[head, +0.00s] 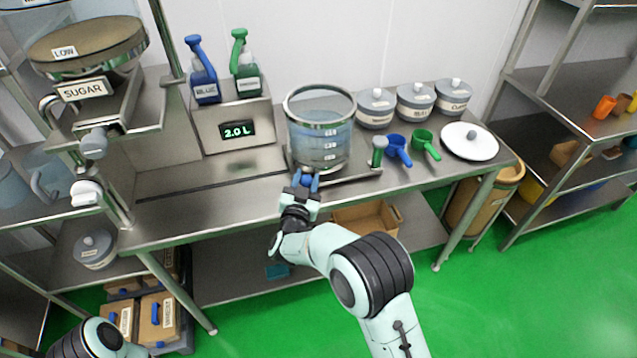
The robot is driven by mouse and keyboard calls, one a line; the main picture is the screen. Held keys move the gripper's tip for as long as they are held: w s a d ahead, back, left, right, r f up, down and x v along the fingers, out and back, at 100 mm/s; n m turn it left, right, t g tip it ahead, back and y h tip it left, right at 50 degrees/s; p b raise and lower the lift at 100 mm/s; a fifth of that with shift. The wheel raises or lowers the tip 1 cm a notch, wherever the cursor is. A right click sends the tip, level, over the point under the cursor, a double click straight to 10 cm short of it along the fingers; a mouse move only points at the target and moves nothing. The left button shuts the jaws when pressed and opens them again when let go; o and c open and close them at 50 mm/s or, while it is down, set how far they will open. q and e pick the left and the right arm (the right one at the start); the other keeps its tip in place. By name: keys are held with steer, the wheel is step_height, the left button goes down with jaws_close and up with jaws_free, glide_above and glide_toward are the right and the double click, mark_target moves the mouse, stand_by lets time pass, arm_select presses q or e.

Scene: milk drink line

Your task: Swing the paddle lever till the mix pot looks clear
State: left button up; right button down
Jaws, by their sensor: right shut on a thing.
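The mix pot (322,140) is a see-through round vessel with a metal rim and small level labels. It stands on the steel bench and holds bluish-grey, see-through contents; fine streaks or grains cannot be made out. My right gripper (304,187) is at the front foot of the pot, shut on a small blue part (309,181). The fingers hide most of that part, and I cannot tell whether it is the paddle lever. An upright handle with a green body and pale top (379,151) stands right of the pot. My left gripper is out of view.
A display reading 2.0 L (237,131) stands left of the pot, with blue (203,80) and green (245,72) bottles above. Blue (397,149) and green (425,144) scoops, lidded tubs (415,101) and a white lid (469,141) lie right. The bench front-left is clear.

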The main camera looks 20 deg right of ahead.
steer(key=shift+w+a+r, duration=0.25)
steer(key=shift+w+a, duration=0.15)
steer(key=shift+a, duration=0.25)
steer(key=c, duration=0.7)
jaws_free()
steer(key=shift+f, duration=0.1)
steer(key=shift+s, duration=0.15)
steer(key=b+v, duration=0.1)
steer(key=v, duration=1.2)
steer(key=shift+b, duration=0.35)
